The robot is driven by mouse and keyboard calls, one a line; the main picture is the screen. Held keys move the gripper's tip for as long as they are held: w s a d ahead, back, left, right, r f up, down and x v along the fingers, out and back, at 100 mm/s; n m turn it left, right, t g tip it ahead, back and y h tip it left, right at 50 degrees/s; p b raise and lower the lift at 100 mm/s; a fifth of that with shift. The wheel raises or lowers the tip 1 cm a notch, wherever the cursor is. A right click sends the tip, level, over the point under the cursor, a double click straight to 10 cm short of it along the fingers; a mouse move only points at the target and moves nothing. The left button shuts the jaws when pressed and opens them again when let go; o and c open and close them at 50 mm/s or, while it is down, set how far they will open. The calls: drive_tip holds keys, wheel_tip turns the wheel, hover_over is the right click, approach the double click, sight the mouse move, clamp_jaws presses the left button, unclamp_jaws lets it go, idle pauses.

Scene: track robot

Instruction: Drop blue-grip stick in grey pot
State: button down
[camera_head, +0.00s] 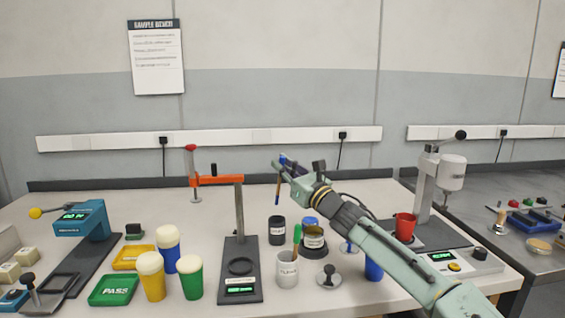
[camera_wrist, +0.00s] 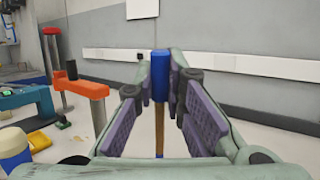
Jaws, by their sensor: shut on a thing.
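My gripper (camera_head: 283,166) is raised above the bench and shut on the blue-grip stick (camera_head: 278,188). In the wrist view the blue grip (camera_wrist: 160,78) stands between the fingertips of my gripper (camera_wrist: 161,80), with the wooden shaft (camera_wrist: 159,130) pointing down. The stick hangs roughly upright, clear of the bench. A pale grey pot (camera_head: 287,273) with a label stands at the front middle of the bench. The pot is below and nearer than my gripper in the head view, and is not seen in the wrist view.
A dark labelled pot (camera_head: 277,231) stands below the stick in the picture. Beside it is another labelled jar (camera_head: 314,240). An orange-armed stand (camera_head: 240,215) is to the left, also seen in the wrist view (camera_wrist: 85,88). A red cup (camera_head: 405,226) sits right of my arm.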

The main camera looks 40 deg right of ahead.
wheel_tip(320, 180, down, 8)
drive_tip(key=b, duration=0.6)
drive_tip(key=shift+w+f, duration=0.15)
drive_tip(key=shift+w, duration=0.05)
idle(0.3)
drive_tip(key=c, duration=1.6)
unclamp_jaws()
drive_tip(key=shift+o, duration=0.3)
drive_tip(key=o, duration=0.6)
